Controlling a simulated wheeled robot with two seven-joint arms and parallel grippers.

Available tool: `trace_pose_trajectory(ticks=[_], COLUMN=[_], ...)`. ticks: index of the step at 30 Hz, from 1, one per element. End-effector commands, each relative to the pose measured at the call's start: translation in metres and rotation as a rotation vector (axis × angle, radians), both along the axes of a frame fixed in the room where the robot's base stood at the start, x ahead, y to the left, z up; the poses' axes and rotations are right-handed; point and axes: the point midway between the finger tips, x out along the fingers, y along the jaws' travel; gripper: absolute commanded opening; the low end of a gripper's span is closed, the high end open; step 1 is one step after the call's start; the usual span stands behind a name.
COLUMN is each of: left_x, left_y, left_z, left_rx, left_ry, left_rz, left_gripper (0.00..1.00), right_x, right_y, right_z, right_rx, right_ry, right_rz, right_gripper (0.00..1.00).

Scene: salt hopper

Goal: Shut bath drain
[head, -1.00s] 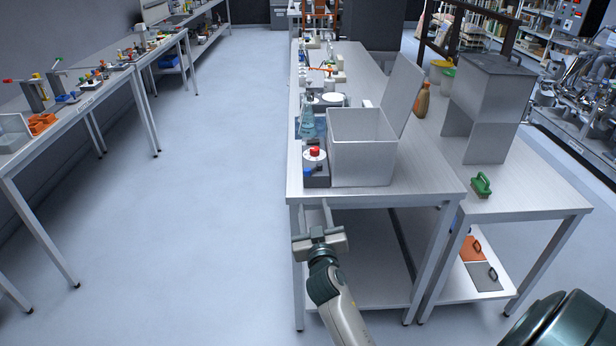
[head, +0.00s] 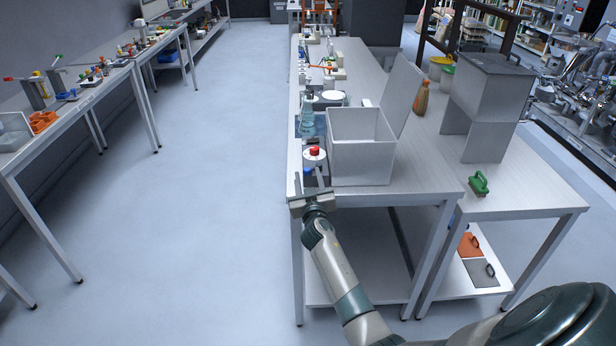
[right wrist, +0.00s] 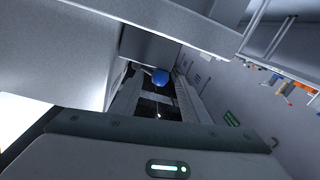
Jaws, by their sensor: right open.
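A grey open-topped bath (head: 360,160) stands on the front end of the middle bench, its lid raised at the right. A small blue knob (head: 308,171), likely the drain's handle, sits low by the bath's left front side. A white round part with a red knob (head: 314,152) is just behind it. My right gripper (head: 310,183) is open at the bench's front edge, its fingers pointing at the blue knob. In the right wrist view the blue knob (right wrist: 161,77) shows ahead, near the far end of the fingers. I cannot tell whether they touch it. My left gripper is out of view.
The left aisle floor is free.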

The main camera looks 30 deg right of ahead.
Motion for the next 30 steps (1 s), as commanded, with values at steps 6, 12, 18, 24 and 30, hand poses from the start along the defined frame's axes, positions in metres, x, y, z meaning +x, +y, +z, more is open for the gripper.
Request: trace_pose_trajectory(ticks=[6,12,18,24,30], left_x=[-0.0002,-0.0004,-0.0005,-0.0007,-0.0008], left_y=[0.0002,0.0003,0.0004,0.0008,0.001], left_z=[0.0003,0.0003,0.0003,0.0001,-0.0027], left_rx=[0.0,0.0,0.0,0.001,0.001], left_ry=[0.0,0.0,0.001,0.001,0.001], left_rz=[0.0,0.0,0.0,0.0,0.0], left_gripper=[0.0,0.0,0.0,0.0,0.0], right_x=[0.0042,0.0041,0.004,0.0041,0.0049], right_y=[-0.0024,-0.0022,-0.0019,-0.0021,-0.0018], right_z=[-0.0002,-0.0002,-0.0003,0.0,-0.0001], right_rx=[-0.001,0.0,0.0,0.0,-0.001], right_ry=[0.0,0.0,0.001,0.0,-0.002], right_rz=[0.0,0.0,0.0,0.0,-0.005], right_gripper=[0.41,0.39,0.02,0.01,0.01])
